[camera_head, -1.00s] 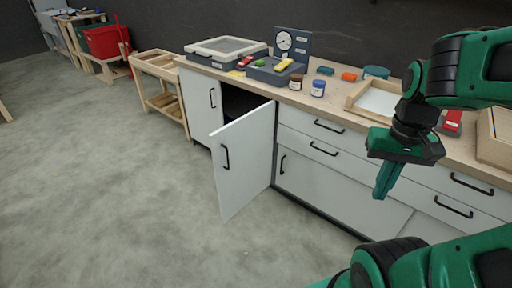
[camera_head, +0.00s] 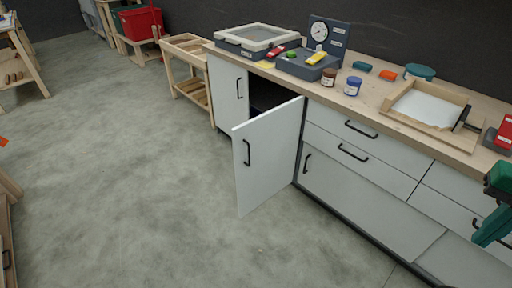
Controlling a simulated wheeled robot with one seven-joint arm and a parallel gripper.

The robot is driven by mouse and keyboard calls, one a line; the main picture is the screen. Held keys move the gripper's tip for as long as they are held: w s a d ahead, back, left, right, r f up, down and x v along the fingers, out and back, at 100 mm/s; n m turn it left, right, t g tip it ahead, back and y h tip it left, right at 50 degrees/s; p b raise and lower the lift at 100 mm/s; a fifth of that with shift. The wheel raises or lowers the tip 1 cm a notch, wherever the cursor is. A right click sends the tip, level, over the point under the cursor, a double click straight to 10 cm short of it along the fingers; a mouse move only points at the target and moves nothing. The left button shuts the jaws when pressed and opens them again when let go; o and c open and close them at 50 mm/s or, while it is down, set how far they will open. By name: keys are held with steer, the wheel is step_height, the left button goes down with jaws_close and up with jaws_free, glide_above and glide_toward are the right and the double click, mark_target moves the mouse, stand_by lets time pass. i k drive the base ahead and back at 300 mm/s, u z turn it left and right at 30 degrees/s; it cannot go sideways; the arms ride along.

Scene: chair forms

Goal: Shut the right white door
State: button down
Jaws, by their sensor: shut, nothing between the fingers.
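The right white door (camera_head: 268,160) stands swung wide open from the cabinet, with a black handle (camera_head: 247,152) on the face towards me. It hinges at its right edge, beside the drawers. Behind it the cabinet opening (camera_head: 268,95) shows dark. The left white door (camera_head: 228,92) is closed, with its own black handle. My gripper (camera_head: 490,232) is at the right edge of the view, partly cut off. Its green fingers are together and empty, well to the right of the open door and apart from it.
A long wooden counter (camera_head: 383,105) runs above white drawers (camera_head: 350,149), bearing jars, a dial scale (camera_head: 325,42), a wooden tray (camera_head: 429,116) and small coloured items. A wooden rack (camera_head: 187,67) stands left of the cabinet. The grey floor (camera_head: 140,180) before the door is clear.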

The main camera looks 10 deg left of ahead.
mark_target(265, 146)
steer(key=z, duration=0.05)
steer(key=i, duration=1)
steer(key=u, duration=0.05)
